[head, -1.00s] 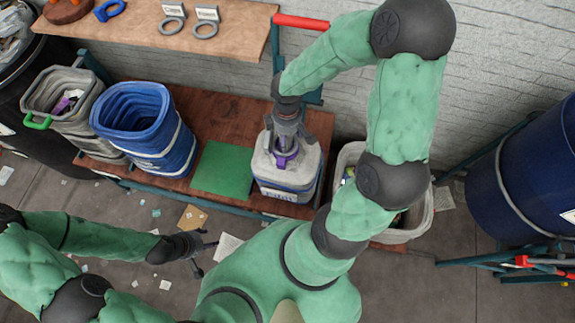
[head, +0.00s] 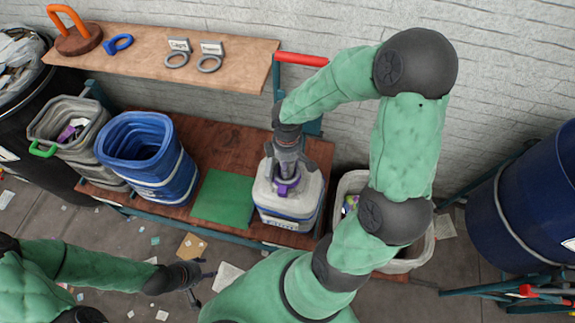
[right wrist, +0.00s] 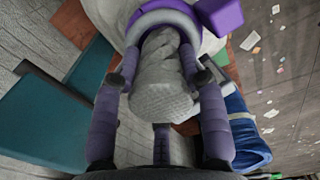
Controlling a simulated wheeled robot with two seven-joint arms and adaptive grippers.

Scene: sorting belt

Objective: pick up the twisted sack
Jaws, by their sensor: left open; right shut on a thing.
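The twisted sack (head: 299,203) is pale grey and upright, with a labelled band low on its front and a purple tie at its neck. It stands on the brown bench, right of the green mat. My right gripper (head: 287,172) comes down from above and is shut on the twisted neck. In the right wrist view the neck (right wrist: 163,88) lies between my fingers, with a ring and purple tie just beyond; the sack's body is mostly out of that view. My left gripper (head: 206,283) is open and empty, low at left, apart from the sack.
The green mat (head: 226,198) is bare. A blue bin (head: 150,185) and a grey bin (head: 95,170) stand left of it. Another pale bin (head: 412,258) is at right, partly behind my arm. A wooden shelf (head: 230,62) holds two labelled rings. A blue drum (head: 525,215) stands far right.

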